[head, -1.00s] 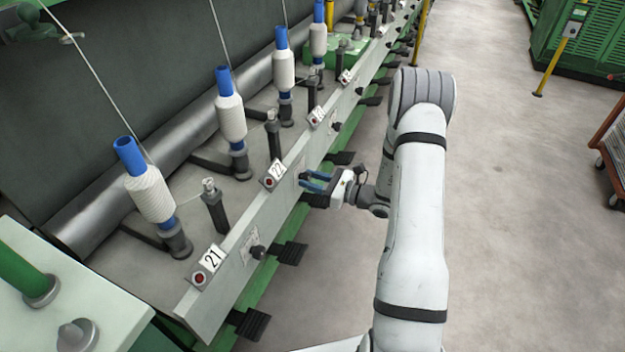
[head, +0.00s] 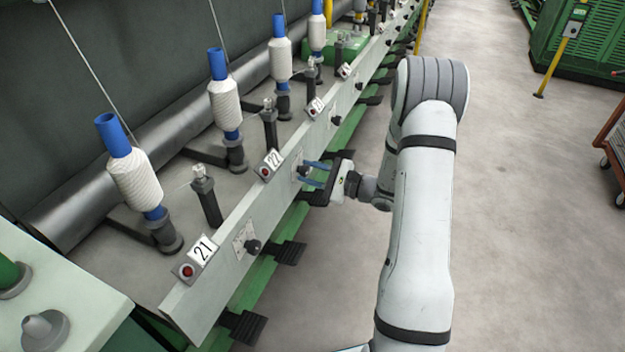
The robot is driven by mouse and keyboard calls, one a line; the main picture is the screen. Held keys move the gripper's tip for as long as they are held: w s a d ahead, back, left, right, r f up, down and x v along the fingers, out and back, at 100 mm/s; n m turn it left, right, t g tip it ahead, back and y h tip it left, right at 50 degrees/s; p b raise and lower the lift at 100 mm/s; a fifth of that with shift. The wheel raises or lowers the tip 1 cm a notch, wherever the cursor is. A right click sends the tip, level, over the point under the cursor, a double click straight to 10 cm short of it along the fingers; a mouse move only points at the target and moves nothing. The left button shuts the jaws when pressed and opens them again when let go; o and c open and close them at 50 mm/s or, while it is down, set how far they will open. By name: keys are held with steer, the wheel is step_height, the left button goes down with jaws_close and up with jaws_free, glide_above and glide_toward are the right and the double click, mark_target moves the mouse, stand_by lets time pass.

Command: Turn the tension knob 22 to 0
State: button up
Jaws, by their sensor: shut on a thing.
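The tension knob 22 (head: 303,171) is a small dark knob on the pale sloping rail, to the right of the tag marked 22 (head: 273,161). It sits at the tips of my gripper (head: 311,173), whose blue fingers are shut on it from the right. The fingers partly hide the knob, and its setting cannot be read. The dial plate around it (head: 297,166) shows only in part. Knob 21 (head: 253,247) stands free on its own dial plate, nearer to me.
White bobbins on blue tubes (head: 134,182) stand in a row behind the rail (head: 220,262). Dark pedals (head: 290,253) stick out below it. The concrete floor (head: 535,230) at the right is clear. A wheeled cart (head: 613,150) stands at the far right edge.

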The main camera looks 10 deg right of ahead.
steer(key=shift+a+f+n+b, duration=0.1)
steer(key=shift+a+n+b, duration=0.1)
steer(key=shift+n+b, duration=0.95)
steer(key=shift+n, duration=0.25)
steer(key=o, duration=1)
steer(key=shift+d, duration=0.1)
steer(key=shift+c, duration=0.2)
steer(key=shift+d, duration=0.1)
steer(key=shift+s+d, duration=0.2)
steer(key=shift+d, duration=0.05)
steer(key=p+v, duration=0.2)
steer(key=v, duration=0.5)
